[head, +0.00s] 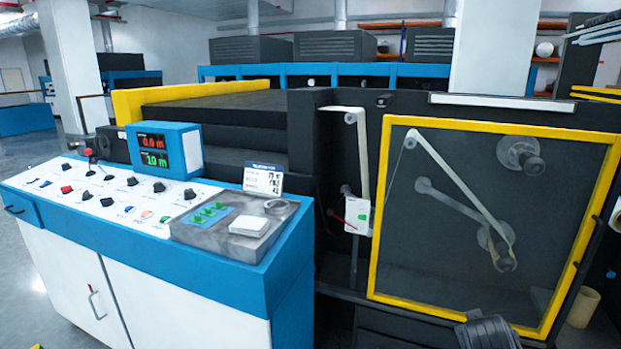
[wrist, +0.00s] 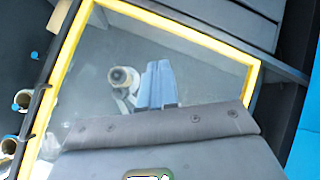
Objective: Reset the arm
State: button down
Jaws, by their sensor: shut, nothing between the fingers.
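My gripper (wrist: 158,72) shows in the wrist view, its blue-grey fingers together with nothing between them. It is in front of the clear panel with the yellow frame (wrist: 84,30), and no object touches the fingertips. Behind the panel, a roller end (wrist: 122,78) shows just left of the fingers. In the head view the same yellow-framed panel (head: 374,240) stands at the right and looks closed. The gripper fingers cannot be made out in the head view.
A blue and white control console (head: 200,330) stands at the left, with knobs, buttons and a red and green display (head: 155,150). The dark machine body (head: 345,100) fills the back. A beige tube (head: 583,307) is at the lower right. Open floor (head: 25,280) shows at far left.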

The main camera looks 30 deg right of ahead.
jog(key=s+a+f+n+t+y, duration=0.1)
jog(key=s+a+n+t+y, duration=0.3)
jog(key=a, duration=0.8)
jog(key=s+a+f+n+t, duration=0.15)
jog(key=s+a, duration=0.45)
jog(key=a, duration=0.7)
jog(key=s+a+r+t+y, duration=0.5)
jog(key=s+a+r, duration=0.9)
jog(key=s+r, duration=0.2)
notch_tip(320, 180, up, 2)
jog(key=shift+a+r, duration=0.1)
jog(key=shift+a, duration=0.2)
jog(key=shift+d, duration=0.1)
